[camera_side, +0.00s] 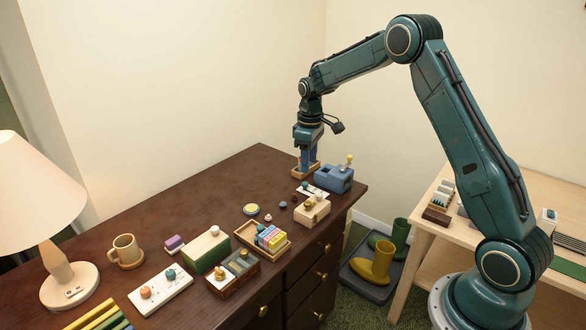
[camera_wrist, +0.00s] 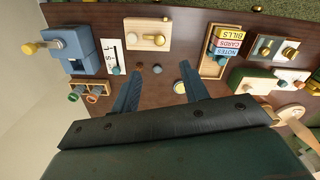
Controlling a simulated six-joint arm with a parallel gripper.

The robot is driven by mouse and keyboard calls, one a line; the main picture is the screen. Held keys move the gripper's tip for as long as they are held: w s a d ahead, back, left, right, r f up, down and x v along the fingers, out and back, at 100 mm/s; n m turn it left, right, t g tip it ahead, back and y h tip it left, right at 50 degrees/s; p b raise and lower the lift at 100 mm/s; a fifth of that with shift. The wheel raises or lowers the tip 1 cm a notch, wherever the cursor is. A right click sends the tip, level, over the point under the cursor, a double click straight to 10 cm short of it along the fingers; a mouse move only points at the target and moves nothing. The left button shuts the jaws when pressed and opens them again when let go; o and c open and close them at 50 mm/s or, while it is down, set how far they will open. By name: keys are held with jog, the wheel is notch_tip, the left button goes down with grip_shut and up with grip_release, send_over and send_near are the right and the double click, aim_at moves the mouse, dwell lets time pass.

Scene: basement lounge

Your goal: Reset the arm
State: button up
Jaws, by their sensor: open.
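My arm reaches over the far end of the dark brown desk (camera_side: 180,200) with its gripper (camera_side: 308,160) pointing down. In the wrist view, the two blue fingers of my gripper (camera_wrist: 160,72) are spread apart with nothing between them but desk top and small round knobs beyond. In the side view the fingers overlap a small wooden tray (camera_side: 297,174) beside a blue box with a yellow knob (camera_side: 333,179). In the wrist view this tray (camera_wrist: 106,88) lies left of the fingers. I cannot tell the fingers' exact height.
A wooden block with a knob (camera_side: 312,211), a tray of labelled blocks (camera_side: 284,251), a green-sided box (camera_side: 205,248), a mug (camera_side: 126,251) and a lamp (camera_side: 66,277) stand along the desk.

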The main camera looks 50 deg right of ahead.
jog(key=s+a+r+m+t, duration=0.1)
jog(key=s+a+r, duration=0.4)
jog(key=s+r, duration=0.25)
jog(key=s+a+r+m+t, duration=0.1)
jog(key=s+a+r+t, duration=0.1)
jog(key=s+a+r, duration=0.55)
jog(key=s+a+r+t, duration=0.1)
jog(key=s+a, duration=0.1)
jog(key=s, duration=0.7)
jog(key=s+a+r+m+t, duration=0.1)
jog(key=s+a, duration=0.1)
jog(key=s, duration=0.6)
jog(key=shift+s+r+t, duration=0.15)
jog(key=shift+s+t, duration=0.15)
jog(key=shift+s, duration=0.05)
jog(key=shift+w+a, duration=0.1)
jog(key=shift+c, duration=0.3)
